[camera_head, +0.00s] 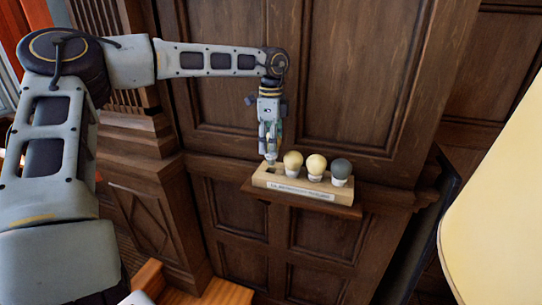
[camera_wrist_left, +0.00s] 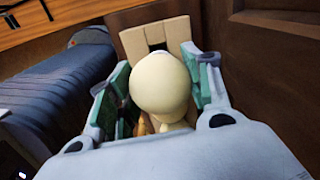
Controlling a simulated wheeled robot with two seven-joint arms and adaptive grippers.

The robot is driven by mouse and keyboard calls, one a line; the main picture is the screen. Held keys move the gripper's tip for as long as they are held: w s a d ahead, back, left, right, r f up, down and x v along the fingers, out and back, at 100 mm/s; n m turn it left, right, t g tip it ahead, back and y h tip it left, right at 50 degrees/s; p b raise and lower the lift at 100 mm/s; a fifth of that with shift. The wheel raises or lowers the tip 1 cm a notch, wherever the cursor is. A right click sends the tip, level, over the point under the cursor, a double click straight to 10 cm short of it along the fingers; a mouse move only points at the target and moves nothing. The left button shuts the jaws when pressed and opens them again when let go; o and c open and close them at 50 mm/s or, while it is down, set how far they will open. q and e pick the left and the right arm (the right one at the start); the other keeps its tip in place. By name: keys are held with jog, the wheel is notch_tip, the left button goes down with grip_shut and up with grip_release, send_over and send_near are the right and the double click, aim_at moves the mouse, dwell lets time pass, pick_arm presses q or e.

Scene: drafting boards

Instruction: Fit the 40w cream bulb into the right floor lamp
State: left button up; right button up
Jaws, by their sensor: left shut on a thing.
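My left gripper (camera_head: 270,152) points down at the left end of a light wooden bulb rack. It is shut on a cream bulb (camera_wrist_left: 160,86), whose round glass shows between the green-padded fingers in the left wrist view. The bulb's base is mostly hidden; I cannot tell whether it is clear of the rack. Two other cream bulbs, a left one (camera_head: 293,163) and a middle one (camera_head: 316,165), and a dark grey bulb (camera_head: 341,168) stand upright in the rack. A large cream lampshade (camera_head: 500,205) fills the right edge; its socket is not visible. My right gripper is out of view.
The bulb rack (camera_head: 265,181) bears a label too small to read and sits on a small wooden ledge (camera_head: 340,209) against dark panelling (camera_head: 352,75). The rack's pale wood also shows in the left wrist view (camera_wrist_left: 185,32). Stepped wooden trim stands at left.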

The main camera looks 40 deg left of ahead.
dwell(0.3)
pick_arm(q)
jog(key=shift+f, duration=2.35)
jog(key=shift+f, duration=0.1)
jog(key=o, duration=0.8)
jog(key=shift+o, duration=0.2)
jog(key=shift+p, duration=0.4)
